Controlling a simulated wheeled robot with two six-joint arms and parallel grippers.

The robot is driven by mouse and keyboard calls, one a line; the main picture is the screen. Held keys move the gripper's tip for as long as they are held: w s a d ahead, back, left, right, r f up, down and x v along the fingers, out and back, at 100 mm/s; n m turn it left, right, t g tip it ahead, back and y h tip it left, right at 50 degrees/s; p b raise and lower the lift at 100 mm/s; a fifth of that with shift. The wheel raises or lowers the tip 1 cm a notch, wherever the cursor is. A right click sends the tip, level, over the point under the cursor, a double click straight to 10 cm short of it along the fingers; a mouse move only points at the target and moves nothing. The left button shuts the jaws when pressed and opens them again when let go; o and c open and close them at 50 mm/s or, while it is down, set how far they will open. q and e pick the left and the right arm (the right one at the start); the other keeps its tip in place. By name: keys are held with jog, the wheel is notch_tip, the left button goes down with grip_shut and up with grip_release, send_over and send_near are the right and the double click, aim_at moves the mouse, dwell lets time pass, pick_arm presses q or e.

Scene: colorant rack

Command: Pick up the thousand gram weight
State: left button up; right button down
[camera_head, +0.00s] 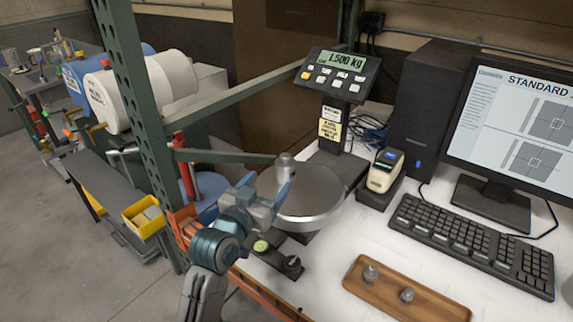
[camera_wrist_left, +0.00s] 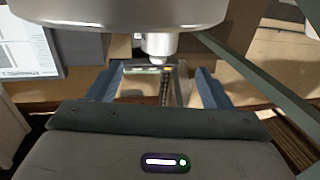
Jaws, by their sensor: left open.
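A small grey metal weight (camera_head: 286,166) with a knob stands upright on the round metal pan (camera_head: 315,200) of a scale, toward the far left of the pan. In the left wrist view, which is upside down, the weight (camera_wrist_left: 160,44) shows beyond and between the fingertips, below the pan's rim (camera_wrist_left: 115,12). My left gripper (camera_head: 266,188) is open and empty at the pan's left edge, close to the weight. I cannot tell whether it touches the weight. Two smaller weights (camera_head: 370,272) (camera_head: 407,295) stand in a wooden tray (camera_head: 440,308). My right gripper is not in view.
The scale display (camera_head: 343,62) reads 1.500 kg on a post behind the pan. A green metal upright (camera_head: 128,75) and bar stand left of the scale. White table lies bare around the tray.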

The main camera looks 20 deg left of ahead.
aim_at(280, 170)
pick_arm(q)
jog(key=shift+w+d+f, duration=0.15)
jog(key=shift+w+d, duration=0.05)
jog(key=shift+w, duration=0.9)
jog(key=w, duration=0.1)
jog(key=w+p, duration=0.1)
jog(key=p, duration=0.1)
jog(key=shift+w+d, duration=0.25)
jog(key=shift+w, duration=0.15)
jog(key=shift+w+d+f, duration=0.1)
jog(key=shift+w+d, duration=0.05)
jog(key=shift+w, duration=0.85)
jog(key=shift+w+f+p, duration=0.1)
jog(key=shift+w+p, duration=0.1)
jog(key=shift+p, duration=0.1)
jog(key=shift+s, duration=0.1)
jog(key=shift+c, duration=1.1)
jog(key=c, duration=1.1)
grip_shut()
jog(key=shift+r, duration=0.2)
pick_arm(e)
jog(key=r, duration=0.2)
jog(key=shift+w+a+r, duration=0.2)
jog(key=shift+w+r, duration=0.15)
